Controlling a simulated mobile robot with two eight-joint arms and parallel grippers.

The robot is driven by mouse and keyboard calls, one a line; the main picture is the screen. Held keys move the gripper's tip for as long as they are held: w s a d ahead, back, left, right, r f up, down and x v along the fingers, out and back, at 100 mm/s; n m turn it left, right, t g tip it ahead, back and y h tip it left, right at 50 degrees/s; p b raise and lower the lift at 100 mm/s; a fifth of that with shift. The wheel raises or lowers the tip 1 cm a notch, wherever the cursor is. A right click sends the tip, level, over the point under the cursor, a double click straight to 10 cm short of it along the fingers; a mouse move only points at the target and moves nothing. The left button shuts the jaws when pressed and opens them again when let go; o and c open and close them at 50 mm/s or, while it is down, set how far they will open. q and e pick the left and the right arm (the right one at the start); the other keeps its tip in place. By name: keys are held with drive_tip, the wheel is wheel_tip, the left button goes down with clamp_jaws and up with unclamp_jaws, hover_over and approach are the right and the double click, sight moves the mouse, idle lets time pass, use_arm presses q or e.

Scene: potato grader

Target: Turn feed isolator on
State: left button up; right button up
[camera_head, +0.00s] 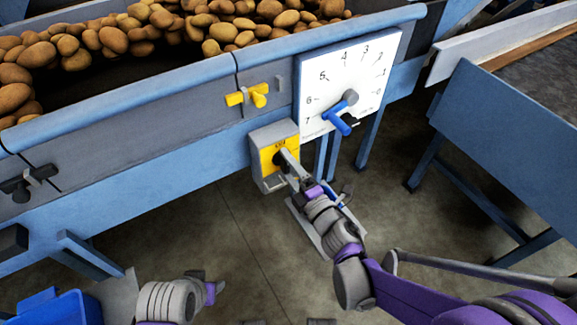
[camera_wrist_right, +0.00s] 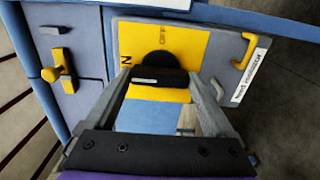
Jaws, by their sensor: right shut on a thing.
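The feed isolator is a grey box (camera_head: 262,142) with a yellow face plate (camera_head: 268,153) and a black rotary knob, mounted on the blue side of the potato conveyor. My right gripper (camera_head: 283,162) reaches it from below right. In the right wrist view, the gripper's fingers (camera_wrist_right: 158,82) are shut on the black knob (camera_wrist_right: 157,64), one on each side. The yellow plate (camera_wrist_right: 190,45) carries lettering, partly covered by the knob and fingers. My left gripper (camera_head: 208,290) is low in the head view, away from the box; its fingers are too small to judge.
A white dial (camera_head: 345,75) with a blue-handled pointer (camera_head: 338,124) is just right above the box. A yellow latch handle (camera_head: 247,95) is above it. A blue table (camera_head: 500,140) stands at right, a blue bin (camera_head: 55,307) at lower left.

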drive_tip(key=o, duration=1.1)
drive_tip(key=shift+s, duration=0.15)
drive_tip(key=v, duration=1)
drive_tip(key=shift+s+d+p, duration=0.2)
drive_tip(key=shift+s+p, duration=0.05)
drive_tip(key=shift+p, duration=0.1)
